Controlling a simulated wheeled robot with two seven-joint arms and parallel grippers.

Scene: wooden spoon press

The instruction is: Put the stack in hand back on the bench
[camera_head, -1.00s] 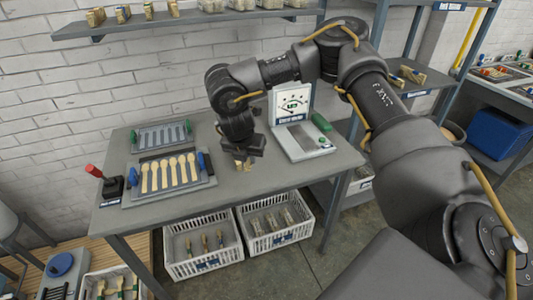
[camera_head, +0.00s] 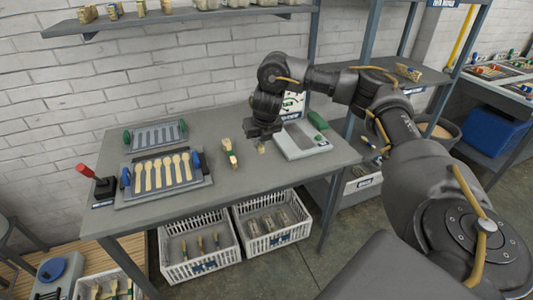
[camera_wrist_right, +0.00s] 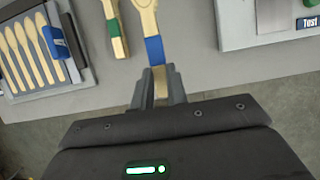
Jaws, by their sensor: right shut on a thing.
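My right gripper (camera_head: 261,141) is over the bench (camera_head: 215,190), between a loose stack and the scale. In the wrist view the right gripper (camera_wrist_right: 160,88) is shut on the handle end of a wooden spoon stack with a blue band (camera_wrist_right: 154,50). In the head view only a small pale bit of this held stack (camera_head: 262,149) shows below the jaws. Whether it touches the bench is hard to tell. A wooden stack with a green band (camera_wrist_right: 114,28) lies on the bench to its left, close but apart; it also shows in the head view (camera_head: 230,157). My left gripper is not in view.
A press tray with a row of spoons (camera_head: 165,176) and a slotted rack (camera_head: 155,136) stand on the left of the bench, beside a red-handled lever (camera_head: 88,172). A scale (camera_head: 302,141) stands on the right. White crates (camera_head: 198,255) sit below. Bare bench lies in front.

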